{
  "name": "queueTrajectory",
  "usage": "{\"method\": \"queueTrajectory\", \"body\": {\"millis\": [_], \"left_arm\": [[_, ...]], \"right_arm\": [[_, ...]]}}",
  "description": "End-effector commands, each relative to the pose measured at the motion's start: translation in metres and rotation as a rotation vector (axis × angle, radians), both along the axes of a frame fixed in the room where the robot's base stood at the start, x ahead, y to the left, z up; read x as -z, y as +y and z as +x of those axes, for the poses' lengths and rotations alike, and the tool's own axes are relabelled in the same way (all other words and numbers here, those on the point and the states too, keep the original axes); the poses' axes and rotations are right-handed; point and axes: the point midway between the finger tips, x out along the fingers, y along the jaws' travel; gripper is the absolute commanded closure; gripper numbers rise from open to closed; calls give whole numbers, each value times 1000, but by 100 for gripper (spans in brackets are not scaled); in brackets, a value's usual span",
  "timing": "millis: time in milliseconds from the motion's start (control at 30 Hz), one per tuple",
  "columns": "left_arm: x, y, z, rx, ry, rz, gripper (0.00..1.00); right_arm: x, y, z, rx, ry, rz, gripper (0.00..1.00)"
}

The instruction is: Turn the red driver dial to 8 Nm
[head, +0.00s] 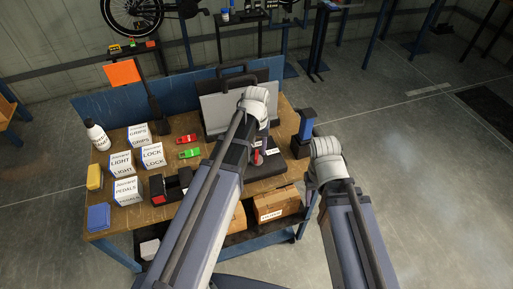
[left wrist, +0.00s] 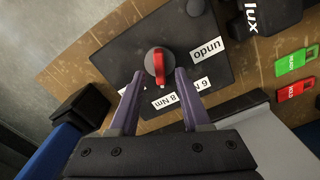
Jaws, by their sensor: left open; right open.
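The dial is a grey round knob (left wrist: 151,59) with a red bar (left wrist: 159,66) across it, on a black panel (left wrist: 120,58). In the left wrist view its bar runs nearly up and down, its lower end towards the labels. An "8 Nm" label (left wrist: 180,97), a partly covered "6 N" label (left wrist: 203,84) and an "undo" label (left wrist: 206,50) lie around it. My left gripper (left wrist: 154,80) is open, its fingertips either side of the bar's lower end; contact cannot be told. In the head view the red part (head: 257,157) shows beside my left arm. My right gripper is hidden.
A blue and black upright object (head: 306,125) stands at the table's right edge, close to my right arm. A grey case (head: 212,112) is behind the panel. Red (head: 186,139) and green (head: 189,154) tags and several labelled boxes (head: 153,156) are on the left.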

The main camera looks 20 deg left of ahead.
Motion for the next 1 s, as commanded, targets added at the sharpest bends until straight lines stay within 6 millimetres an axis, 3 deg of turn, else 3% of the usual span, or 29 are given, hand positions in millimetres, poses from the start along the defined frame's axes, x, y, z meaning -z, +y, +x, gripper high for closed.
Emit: {"method": "queueTrajectory", "body": {"millis": [33,200,433,833,933,1000], "left_arm": [[-13,0,0,0,0,0,52],[-36,0,0,0,0,0,52],[-58,0,0,0,0,0,52],[-58,-1,-2,4,0,1,52],[-50,-18,-20,58,7,9,52],[-41,-39,-43,133,14,24,52]], "right_arm": [[-13,0,0,0,0,0,50],[-36,0,0,-1,0,0,50],[-58,0,0,-1,0,0,50],[-58,0,0,-1,0,0,50],[-50,0,0,-1,0,0,50],[-40,0,0,-1,0,0,50]]}}
